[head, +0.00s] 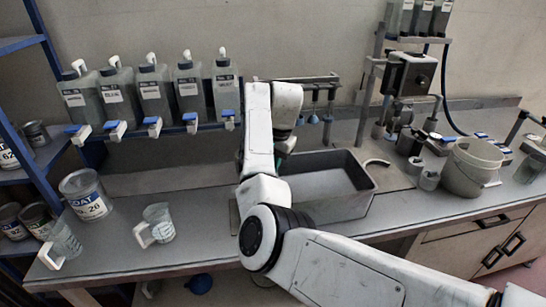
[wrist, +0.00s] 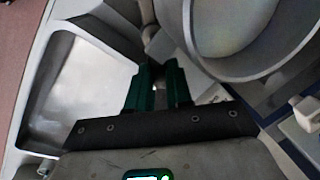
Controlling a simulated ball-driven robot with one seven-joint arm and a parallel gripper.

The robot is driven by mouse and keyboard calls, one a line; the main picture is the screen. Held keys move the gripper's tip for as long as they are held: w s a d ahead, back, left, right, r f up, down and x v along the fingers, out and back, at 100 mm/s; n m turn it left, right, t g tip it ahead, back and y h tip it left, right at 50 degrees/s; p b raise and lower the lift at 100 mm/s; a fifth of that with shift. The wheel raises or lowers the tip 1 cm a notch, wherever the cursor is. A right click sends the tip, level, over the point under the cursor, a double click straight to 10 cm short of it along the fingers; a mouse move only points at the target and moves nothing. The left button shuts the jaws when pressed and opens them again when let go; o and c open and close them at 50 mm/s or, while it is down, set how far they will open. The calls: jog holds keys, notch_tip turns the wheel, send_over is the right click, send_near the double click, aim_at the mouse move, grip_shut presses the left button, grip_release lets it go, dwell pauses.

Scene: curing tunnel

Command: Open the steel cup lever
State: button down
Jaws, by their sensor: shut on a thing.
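In the wrist view my gripper (wrist: 157,75) has its two green fingers close together, shut on a narrow grey piece (wrist: 149,35) that looks like the lever. Only part of that piece shows beyond the fingertips. A large round grey cup (wrist: 204,62) with a thick rim and a pale inside fills the upper right, just beyond the fingers; whether the lever joins it I cannot tell. In the head view my gripper (head: 287,147) points down behind the grey basin, mostly hidden by my white arm. The lever and cup are hidden there.
The grey basin (head: 366,190) stands on the bench, close by the fingers. Several labelled bottles (head: 152,92) with taps line the shelf at left. Jugs (head: 158,222) and a paint can (head: 85,195) stand at left. A bucket (head: 470,168) stands at right.

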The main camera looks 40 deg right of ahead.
jog(key=shift+w+a+n+p, duration=0.1)
jog(key=shift+w+n+p, duration=0.15)
jog(key=shift+n+p, duration=0.45)
jog(key=c, duration=1)
grip_release()
jog(key=shift+c, duration=0.2)
jog(key=shift+r, duration=0.1)
notch_tip(320, 180, up, 10)
jog(key=s, duration=0.1)
jog(key=shift+s+d+r, duration=0.15)
jog(key=shift+s+d, duration=0.25)
jog(key=shift+d, duration=0.05)
